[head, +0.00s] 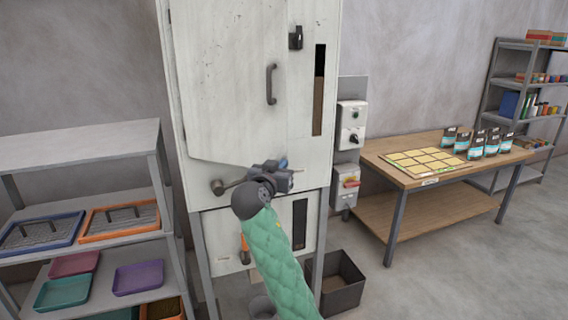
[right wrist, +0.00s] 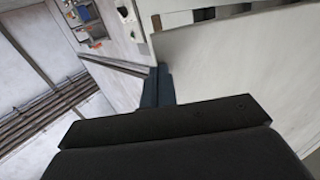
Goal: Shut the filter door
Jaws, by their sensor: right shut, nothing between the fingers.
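The filter door (head: 222,80) is the large white upper panel of the tall white cabinet, with a dark bar handle (head: 271,84) near its right side. Its slanted lower edge suggests it stands somewhat open; the exact gap is hard to tell. A dark latch (head: 296,38) sits on the frame to the right of the door. My right gripper (head: 284,168) is shut and empty, in front of the cabinet below the handle, near the door's lower right. Its fingers (right wrist: 158,87) show beside a white panel in the right wrist view. My left gripper is not in view.
A grey shelf rack (head: 80,146) with coloured trays stands at the left. Switch boxes (head: 351,113) are right of the cabinet. A wooden table (head: 400,170) with dark bags stands further right. A dark bin (head: 340,290) is on the floor below.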

